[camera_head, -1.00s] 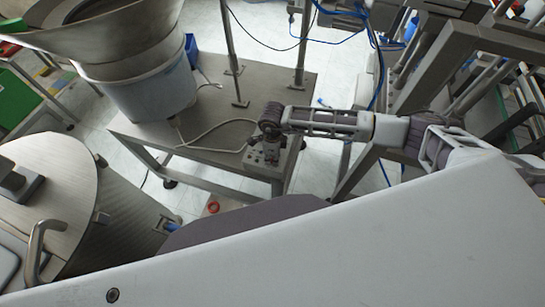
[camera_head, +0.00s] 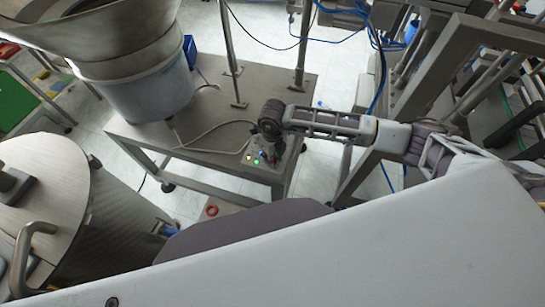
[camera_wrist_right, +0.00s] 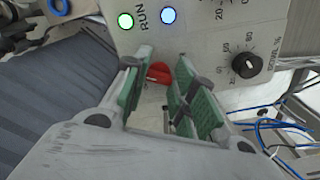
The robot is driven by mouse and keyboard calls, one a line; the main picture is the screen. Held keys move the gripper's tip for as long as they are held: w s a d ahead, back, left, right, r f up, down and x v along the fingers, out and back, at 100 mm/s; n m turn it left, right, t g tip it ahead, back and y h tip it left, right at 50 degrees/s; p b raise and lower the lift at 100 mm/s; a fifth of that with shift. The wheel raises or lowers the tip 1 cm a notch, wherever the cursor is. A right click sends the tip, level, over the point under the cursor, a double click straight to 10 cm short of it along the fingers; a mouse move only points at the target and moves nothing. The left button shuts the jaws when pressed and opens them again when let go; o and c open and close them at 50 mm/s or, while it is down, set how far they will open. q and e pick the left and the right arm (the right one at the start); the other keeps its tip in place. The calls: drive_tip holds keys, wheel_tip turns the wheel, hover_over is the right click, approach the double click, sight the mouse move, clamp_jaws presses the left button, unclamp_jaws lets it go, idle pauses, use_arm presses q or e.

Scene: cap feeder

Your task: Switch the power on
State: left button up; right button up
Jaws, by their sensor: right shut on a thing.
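The control box (camera_head: 256,163) stands on the metal table, with small lit lamps on its face. In the right wrist view its pale panel (camera_wrist_right: 210,55) carries a red rotary switch (camera_wrist_right: 159,73). A green lamp (camera_wrist_right: 125,20) marked RUN and a blue-white lamp (camera_wrist_right: 168,15) are lit above the switch. My right gripper (camera_wrist_right: 162,75) has its green-padded fingers on either side of the red switch and is shut on it. In the head view the right arm reaches in from the right and its wrist hides part of the box. My left gripper is not in view.
A black dial (camera_wrist_right: 247,65) with a printed scale sits right of the switch. The feeder bowl (camera_head: 140,85) stands on the metal table (camera_head: 210,105) at the back left. A round metal drum (camera_head: 45,190) is at the left. Blue cables hang at the right.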

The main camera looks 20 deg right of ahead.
idle(0.3)
drive_tip(key=o, duration=1)
drive_tip(key=shift+r, duration=0.15)
drive_tip(key=shift+r, duration=5.85)
